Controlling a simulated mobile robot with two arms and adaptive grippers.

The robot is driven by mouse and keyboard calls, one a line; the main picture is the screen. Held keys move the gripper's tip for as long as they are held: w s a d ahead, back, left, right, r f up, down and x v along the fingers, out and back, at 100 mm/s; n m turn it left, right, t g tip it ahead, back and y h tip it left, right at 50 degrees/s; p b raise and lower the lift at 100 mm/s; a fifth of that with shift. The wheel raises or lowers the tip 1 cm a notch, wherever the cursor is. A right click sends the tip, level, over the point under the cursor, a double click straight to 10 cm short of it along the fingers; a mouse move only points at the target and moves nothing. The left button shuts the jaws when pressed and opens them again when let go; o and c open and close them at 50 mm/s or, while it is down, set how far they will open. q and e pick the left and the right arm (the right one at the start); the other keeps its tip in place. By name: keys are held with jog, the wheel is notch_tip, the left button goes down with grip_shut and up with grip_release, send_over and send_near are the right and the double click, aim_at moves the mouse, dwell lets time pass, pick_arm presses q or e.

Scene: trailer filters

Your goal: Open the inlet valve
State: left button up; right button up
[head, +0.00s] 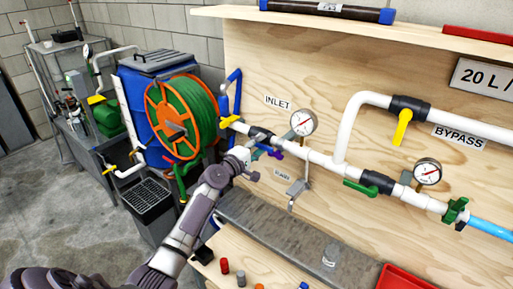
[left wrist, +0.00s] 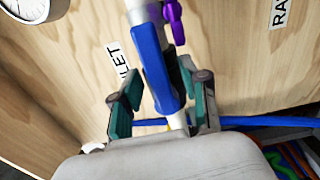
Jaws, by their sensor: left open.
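The inlet valve is a black body (head: 260,134) on the white pipe under the INLET label (head: 278,102). In the left wrist view a long blue handle (left wrist: 152,62) lies along the pipe near that label. My left gripper (head: 268,146) is at the valve, in front of the board. In the left wrist view its teal-padded fingers (left wrist: 162,92) are open, one on each side of the blue handle. I cannot tell whether either finger touches it. In the head view the gripper hides most of the handle. My right gripper is not in view.
A purple handle (left wrist: 175,22) sits close to the blue one. A pressure gauge (head: 302,122) is just right of the valve. A hose reel (head: 180,118) and blue tank (head: 146,100) stand left. Below is a grey ledge (head: 290,232) with small parts in front.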

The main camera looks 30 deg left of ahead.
pick_arm(q)
jog(key=s+a, duration=0.1)
jog(key=s, duration=1.1)
jog(key=s+d+f+m+g+y, duration=0.1)
jog(key=s+f+m+g, duration=0.15)
jog(key=f, duration=0.95)
jog(key=s+d+f+m+g+y, duration=0.1)
jog(key=s+f+g, duration=0.15)
jog(key=f, duration=1.05)
jog(key=s+d+f+m+g, duration=0.2)
jog(key=s+f, duration=0.2)
jog(key=f, duration=0.4)
jog(key=s+d+f+m+g, duration=0.2)
jog(key=s+f, duration=0.3)
jog(key=f, duration=0.3)
jog(key=s+d+f+m+g, duration=0.2)
jog(key=s+d+f+m, duration=0.2)
jog(key=s, duration=0.7)
jog(key=s+d+f+m+g+b, duration=0.1)
jog(key=s+d+f+m+g, duration=0.2)
jog(key=s+f, duration=0.6)
jog(key=s+d+f+m+g, duration=0.3)
jog(key=s+d+f+m, duration=0.1)
jog(key=s, duration=1.1)
notch_tip(320, 180, down, 3)
jog(key=shift+d+r+m, duration=0.1)
jog(key=shift+d+m, duration=0.2)
jog(key=shift+m, duration=0.35)
